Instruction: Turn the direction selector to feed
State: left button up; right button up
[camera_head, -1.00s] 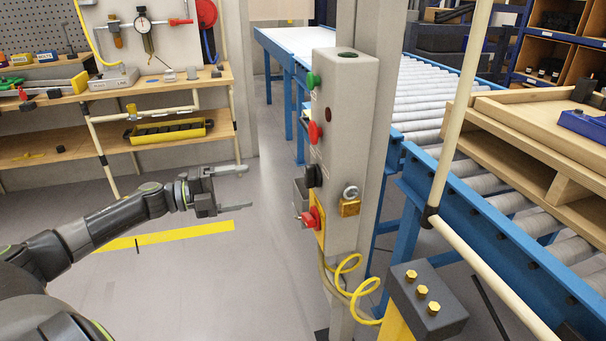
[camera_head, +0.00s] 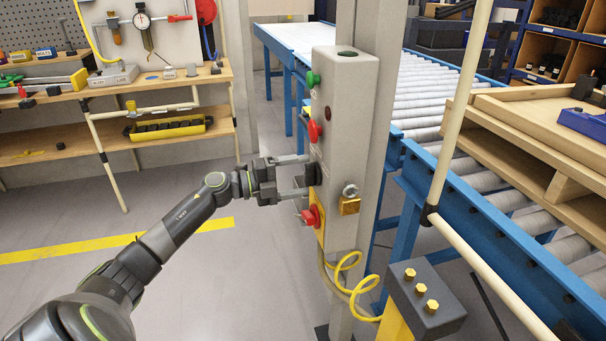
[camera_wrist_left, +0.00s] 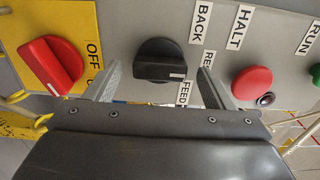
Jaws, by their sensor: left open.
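The direction selector is a black rotary knob (camera_wrist_left: 160,62) on the grey control box, between the labels BACK, one partly hidden, and FEED (camera_wrist_left: 184,92). Its white mark sits at its lower right edge, near the FEED label; I cannot tell its exact setting. In the head view the knob (camera_head: 312,174) shows on the box's left face. My left gripper (camera_head: 299,174) is open at the knob. In the left wrist view its fingers (camera_wrist_left: 160,84) lie on either side of the knob, apart from it as far as I can see. My right gripper is out of view.
On the same panel are a red OFF switch (camera_wrist_left: 50,64) on a yellow plate, a red HALT button (camera_wrist_left: 252,82) and a green button (camera_head: 313,79). A padlock (camera_head: 350,204) hangs on the box. A roller conveyor (camera_head: 430,105) stands behind right. The floor at left is clear.

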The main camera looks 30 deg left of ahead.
pick_arm(q)
jog(key=shift+w+d, duration=0.3)
jog(key=shift+w, duration=0.05)
jog(key=shift+w+d, duration=0.15)
jog(key=shift+w, duration=0.05)
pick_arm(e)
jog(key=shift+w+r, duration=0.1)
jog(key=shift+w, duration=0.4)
pick_arm(q)
jog(key=shift+c, duration=0.5)
jog(key=c, duration=0.9)
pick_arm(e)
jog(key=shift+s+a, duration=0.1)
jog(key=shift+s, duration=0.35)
